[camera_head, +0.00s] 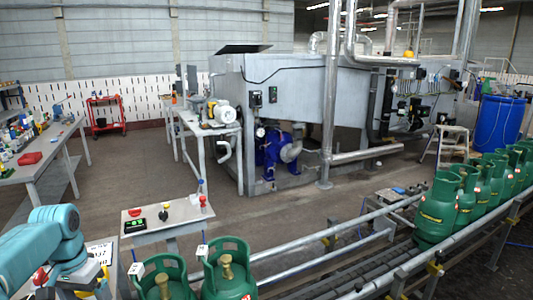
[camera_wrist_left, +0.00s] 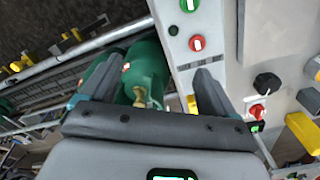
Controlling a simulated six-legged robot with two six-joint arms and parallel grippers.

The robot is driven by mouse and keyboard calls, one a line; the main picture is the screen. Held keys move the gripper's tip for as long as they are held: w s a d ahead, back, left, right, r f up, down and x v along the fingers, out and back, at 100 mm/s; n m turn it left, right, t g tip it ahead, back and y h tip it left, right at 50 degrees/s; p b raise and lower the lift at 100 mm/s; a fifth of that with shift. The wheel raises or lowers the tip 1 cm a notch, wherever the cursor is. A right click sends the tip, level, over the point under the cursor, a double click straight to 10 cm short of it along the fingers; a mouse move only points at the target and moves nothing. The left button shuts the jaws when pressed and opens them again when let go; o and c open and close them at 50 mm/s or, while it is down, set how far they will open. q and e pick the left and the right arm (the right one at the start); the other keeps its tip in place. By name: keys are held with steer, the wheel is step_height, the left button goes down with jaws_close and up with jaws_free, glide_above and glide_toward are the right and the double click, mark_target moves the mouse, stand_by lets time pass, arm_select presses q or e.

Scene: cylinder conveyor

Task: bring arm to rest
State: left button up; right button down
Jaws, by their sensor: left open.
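My left arm (camera_head: 50,238) is teal and comes in at the lower left of the head view, bent beside the control panel. My left gripper (camera_wrist_left: 150,80) is open in the left wrist view, with its two dark fingers spread apart and nothing held between them. A green gas cylinder (camera_wrist_left: 151,62) with a brass valve shows beyond the gap between the fingers; whether they touch it I cannot tell. My right arm and gripper are in neither view.
Two green cylinders (camera_head: 229,262) stand at the bottom of the head view, near a control panel (camera_head: 150,213) with buttons. A row of green cylinders (camera_head: 437,212) stands on the conveyor (camera_head: 372,272) at right. A workbench (camera_head: 40,155) is at left. Open floor (camera_head: 120,180) lies between.

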arm_select(q)
steer(key=s+d+f+h, duration=0.1)
steer(key=s+d+f, duration=0.1)
steer(key=d+f, duration=0.9)
steer(key=s+d+f+h, duration=0.15)
steer(key=d+f, duration=0.55)
steer(key=f, duration=0.7)
steer(key=s+d+f+n, duration=0.1)
steer(key=s+d+f, duration=0.3)
steer(key=s, duration=0.5)
steer(key=s+d+f+n+h, duration=0.1)
steer(key=s+d+f, duration=0.3)
steer(key=s+d, duration=0.3)
steer(key=s, duration=0.2)
steer(key=shift+s, duration=0.3)
